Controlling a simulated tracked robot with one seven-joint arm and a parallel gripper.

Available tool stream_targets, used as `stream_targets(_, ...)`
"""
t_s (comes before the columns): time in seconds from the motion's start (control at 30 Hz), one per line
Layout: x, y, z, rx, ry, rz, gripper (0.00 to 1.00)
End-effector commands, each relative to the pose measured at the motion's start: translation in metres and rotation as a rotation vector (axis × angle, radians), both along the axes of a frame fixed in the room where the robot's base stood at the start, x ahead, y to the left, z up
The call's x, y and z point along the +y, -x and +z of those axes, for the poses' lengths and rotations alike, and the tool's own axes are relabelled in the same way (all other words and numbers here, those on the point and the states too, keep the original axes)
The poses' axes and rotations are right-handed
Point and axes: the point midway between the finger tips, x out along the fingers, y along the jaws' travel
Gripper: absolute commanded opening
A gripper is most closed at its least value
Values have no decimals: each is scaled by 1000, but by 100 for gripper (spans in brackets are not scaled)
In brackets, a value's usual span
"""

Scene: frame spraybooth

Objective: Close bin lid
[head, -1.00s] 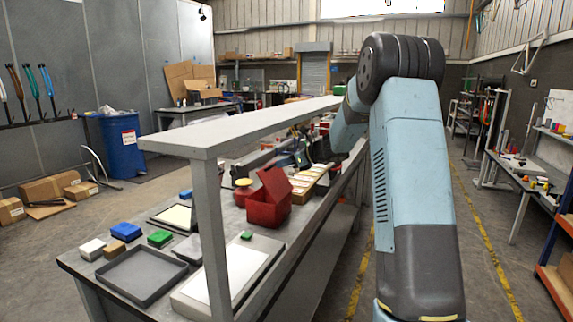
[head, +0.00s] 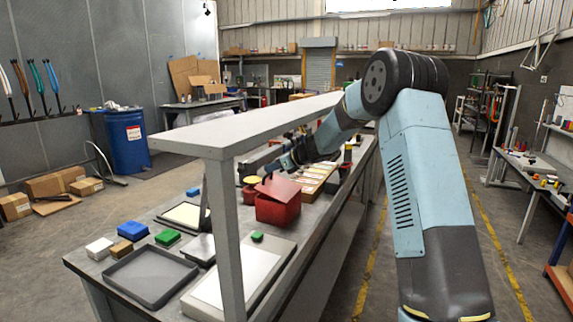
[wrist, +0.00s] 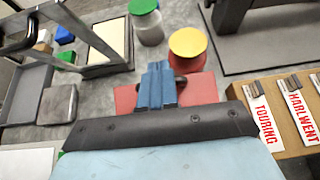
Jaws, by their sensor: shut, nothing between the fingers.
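The red bin (head: 277,211) stands on the bench. Its red lid (head: 284,190) lies low over the bin top, close to flat. I cannot tell whether its edge is fully seated. My gripper (head: 268,178) is at the lid's far-left edge, fingers pointing down, shut and empty. In the wrist view the blue fingers (wrist: 159,74) are together over the red lid (wrist: 206,88). Contact between fingertips and lid is hard to make out. My wrist hides part of the lid and the bin body.
A grey overhead shelf (head: 250,128) on a post (head: 226,240) runs along the bench. A yellow-topped red pot (wrist: 188,45) and a green-lidded jar (wrist: 148,22) stand close to the gripper. A black tray (head: 150,275) and labelled boards (wrist: 262,118) lie nearby.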

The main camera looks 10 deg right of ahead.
Motion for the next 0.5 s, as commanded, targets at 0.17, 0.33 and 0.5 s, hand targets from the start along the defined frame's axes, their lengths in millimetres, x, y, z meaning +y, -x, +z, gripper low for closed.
stream_targets(0.17, 27, -2, -13, 1, -2, 22, 0)
stream_targets(0.33, 33, -4, -20, -1, -1, 23, 0)
stream_targets(0.5, 34, -6, -25, 0, -1, 22, 0)
